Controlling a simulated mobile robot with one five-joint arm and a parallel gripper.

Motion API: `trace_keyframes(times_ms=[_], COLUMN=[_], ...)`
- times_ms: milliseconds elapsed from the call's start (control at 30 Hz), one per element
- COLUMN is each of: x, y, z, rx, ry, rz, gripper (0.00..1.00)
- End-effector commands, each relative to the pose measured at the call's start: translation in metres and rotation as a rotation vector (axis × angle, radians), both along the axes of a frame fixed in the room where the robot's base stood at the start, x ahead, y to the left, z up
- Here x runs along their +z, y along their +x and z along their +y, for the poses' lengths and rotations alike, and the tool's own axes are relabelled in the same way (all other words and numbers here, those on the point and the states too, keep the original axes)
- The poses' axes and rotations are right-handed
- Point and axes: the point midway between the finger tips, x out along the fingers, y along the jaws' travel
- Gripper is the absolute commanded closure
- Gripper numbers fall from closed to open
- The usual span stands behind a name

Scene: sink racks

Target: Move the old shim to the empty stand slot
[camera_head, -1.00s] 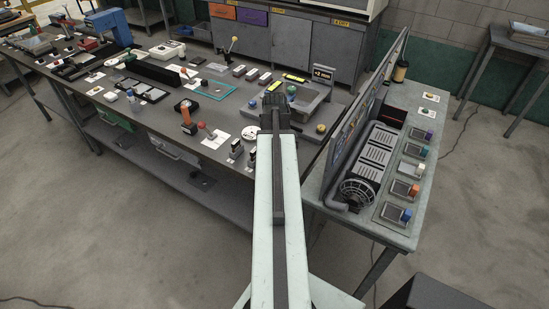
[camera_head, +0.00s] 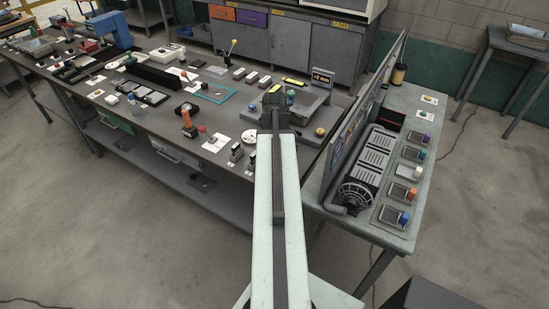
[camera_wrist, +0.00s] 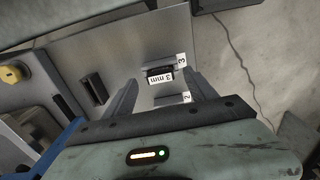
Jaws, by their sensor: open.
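In the wrist view, a dark block with a white "3 mm" label (camera_wrist: 158,75) sits at a place marked 3 on a grey metal surface (camera_wrist: 108,50). I take it to be a shim, but cannot tell whether it is the old one. My gripper (camera_wrist: 163,84) is open, its fingers on either side of this block in the picture, with no visible grip on it. A label marked 2 (camera_wrist: 187,97) shows nearer my gripper. A separate dark upright piece (camera_wrist: 93,88) stands to the left. In the head view my gripper (camera_head: 276,108) hides what lies beneath it.
A yellow knob (camera_wrist: 12,73) is at the left of the wrist view. In the head view, a display reading about "+2 mm" (camera_head: 322,76) stands behind my gripper. An upright panel (camera_head: 368,105) is close on the right. Many small items crowd the bench to the left.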

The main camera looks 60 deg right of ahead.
Motion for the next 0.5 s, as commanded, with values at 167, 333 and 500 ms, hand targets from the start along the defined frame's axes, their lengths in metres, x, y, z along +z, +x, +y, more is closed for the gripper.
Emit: trace_keyframes(times_ms=[167,333,500], x=[0.043,0.053,0.05], y=[0.0,0.0,0.0], z=[0.0,0.0,0.0], rx=[0.001,0.001,0.001], ry=[0.0,0.0,0.0], rz=[0.0,0.0,0.0], gripper=[0.34,0.34,0.34])
